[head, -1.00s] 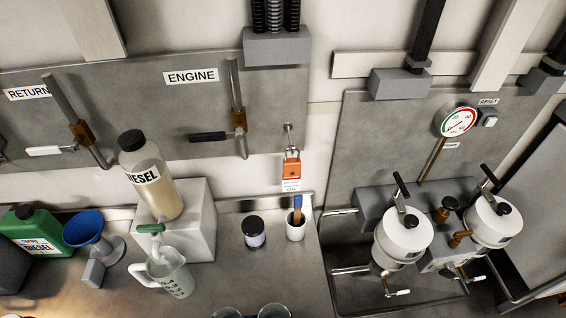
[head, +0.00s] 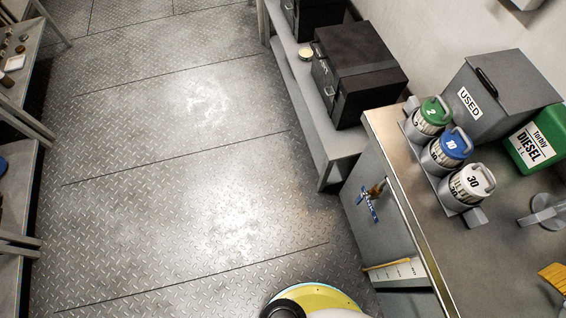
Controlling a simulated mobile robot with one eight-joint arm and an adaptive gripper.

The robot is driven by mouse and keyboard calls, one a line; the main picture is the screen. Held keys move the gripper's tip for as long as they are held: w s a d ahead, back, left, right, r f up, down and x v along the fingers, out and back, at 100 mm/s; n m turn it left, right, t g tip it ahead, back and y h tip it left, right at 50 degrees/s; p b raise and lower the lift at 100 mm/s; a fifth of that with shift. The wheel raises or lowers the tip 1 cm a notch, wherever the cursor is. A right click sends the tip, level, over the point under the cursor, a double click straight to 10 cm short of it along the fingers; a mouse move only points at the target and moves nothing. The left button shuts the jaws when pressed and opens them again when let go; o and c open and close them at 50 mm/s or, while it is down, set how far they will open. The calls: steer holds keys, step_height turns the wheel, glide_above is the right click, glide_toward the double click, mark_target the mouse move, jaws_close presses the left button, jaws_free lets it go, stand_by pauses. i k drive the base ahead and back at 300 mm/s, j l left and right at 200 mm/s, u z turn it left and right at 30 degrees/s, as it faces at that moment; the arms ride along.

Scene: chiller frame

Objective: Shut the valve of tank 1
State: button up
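My gripper is not in view. A small valve with a blue handle and a brass-coloured body (head: 371,200) sits on the front of the grey cabinet under the counter, right of centre. I cannot read its marking or tell whether it belongs to tank 1. No tank marked 1 can be made out in this view. I cannot tell whether the valve is open or shut.
Three lidded canisters marked 2 (head: 430,115), 10 (head: 447,150) and 30 (head: 466,186) stand on the counter (head: 413,212). A grey USED box (head: 500,95) and a green diesel can (head: 537,142) stand behind. The plate floor (head: 190,170) is clear. Shelving (head: 22,125) lines the left edge.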

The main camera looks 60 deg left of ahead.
mark_target(358, 200)
steer(key=j+u, duration=0.35)
steer(key=u, duration=0.15)
steer(key=i+j+u, duration=0.2)
steer(key=j+u, duration=0.25)
steer(key=k+l, duration=0.25)
steer(key=l, duration=0.15)
steer(key=k+l, duration=0.3)
steer(key=k+l+z, duration=0.1)
steer(key=k+l, duration=0.15)
steer(key=l, duration=0.25)
steer(key=k+l, duration=0.3)
steer(key=i+l, duration=0.1)
steer(key=i, duration=0.4)
